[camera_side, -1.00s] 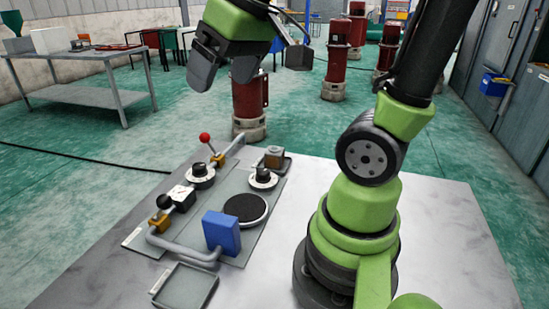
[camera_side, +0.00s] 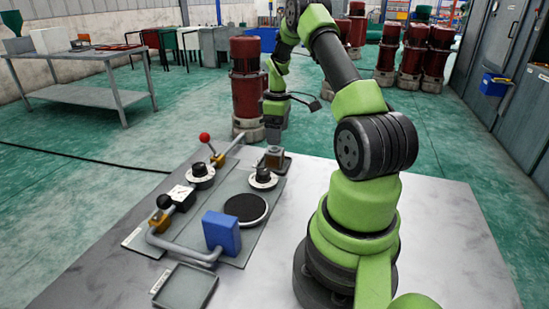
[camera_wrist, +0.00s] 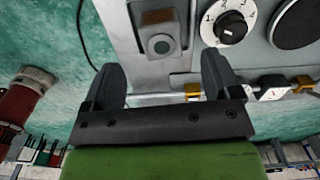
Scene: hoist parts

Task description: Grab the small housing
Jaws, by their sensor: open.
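The small housing (camera_side: 275,156), a little brown and grey block with a round dark opening on one face, sits in a shallow dark tray (camera_side: 285,167) at the far corner of the panel. My gripper (camera_side: 274,138) points down just above and behind the housing in the side view. In the wrist view my gripper (camera_wrist: 163,75) has its two fingers spread wide and nothing between them. I cannot tell the exact height gap.
A dial knob (camera_side: 262,176) stands close by the housing, with a black round pad (camera_side: 246,208) nearer the camera. A red-knobbed lever (camera_side: 205,138) rises at the left. A blue block (camera_side: 221,233) and an empty tray (camera_side: 186,288) lie nearer. The table's right side is clear.

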